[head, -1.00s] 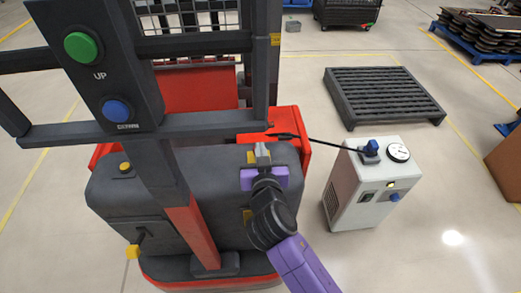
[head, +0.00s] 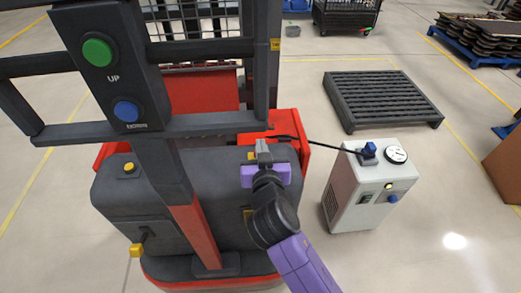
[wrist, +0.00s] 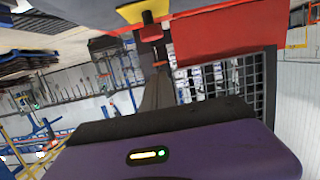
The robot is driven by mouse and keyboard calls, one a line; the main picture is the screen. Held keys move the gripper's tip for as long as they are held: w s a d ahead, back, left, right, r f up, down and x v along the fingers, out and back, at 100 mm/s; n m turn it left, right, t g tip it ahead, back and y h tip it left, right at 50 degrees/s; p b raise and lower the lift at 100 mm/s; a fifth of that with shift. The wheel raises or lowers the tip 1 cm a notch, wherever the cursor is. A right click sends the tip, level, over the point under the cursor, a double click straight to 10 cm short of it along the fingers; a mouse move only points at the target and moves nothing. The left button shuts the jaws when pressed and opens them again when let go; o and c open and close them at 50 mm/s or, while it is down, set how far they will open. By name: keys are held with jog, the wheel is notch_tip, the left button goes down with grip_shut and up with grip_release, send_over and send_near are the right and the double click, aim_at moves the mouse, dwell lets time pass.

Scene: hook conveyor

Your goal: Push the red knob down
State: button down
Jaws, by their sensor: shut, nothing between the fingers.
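The red knob (wrist: 151,33) shows at the top of the wrist view on a short black stem with a yellow plate (wrist: 143,11) behind it. The wrist picture looks upside down. My gripper (wrist: 158,70) is shut and empty. Its fingertips appear close to the knob, on its upper side; I cannot tell whether they touch it. In the head view my gripper (head: 263,147) is over the rear of the grey machine top (head: 205,180). There the knob is hidden by the fingers, with a bit of yellow beside them.
A dark post with a green UP button (head: 97,52) and a blue button (head: 127,111) stands left of my arm. A grey crossbar (head: 190,126) runs near the gripper. A white box (head: 365,190) with a black cable stands at right.

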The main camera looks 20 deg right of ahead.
jog(key=b+v, duration=0.1)
jog(key=v, duration=0.7)
jog(key=shift+f, duration=0.25)
jog(key=a+r+n+t+y, duration=0.2)
jog(key=a+r+n, duration=0.1)
jog(key=a, duration=0.1)
jog(key=s+a+f+n+t+y, duration=0.1)
jog(key=s+n+y, duration=0.25)
jog(key=s, duration=0.35)
jog(key=s+d+f+m+g, duration=0.1)
jog(key=s+d, duration=0.1)
jog(key=s, duration=0.7)
jog(key=s+d+f+m, duration=0.1)
jog(key=s+d+f, duration=0.1)
jog(key=s, duration=0.7)
jog(key=s+d+f+m+g, duration=0.1)
jog(key=s+d, duration=0.2)
jog(key=s, duration=0.6)
jog(key=shift+d+f+g+h, duration=0.3)
jog(key=shift+d+f+h, duration=0.05)
jog(key=shift+h, duration=0.1)
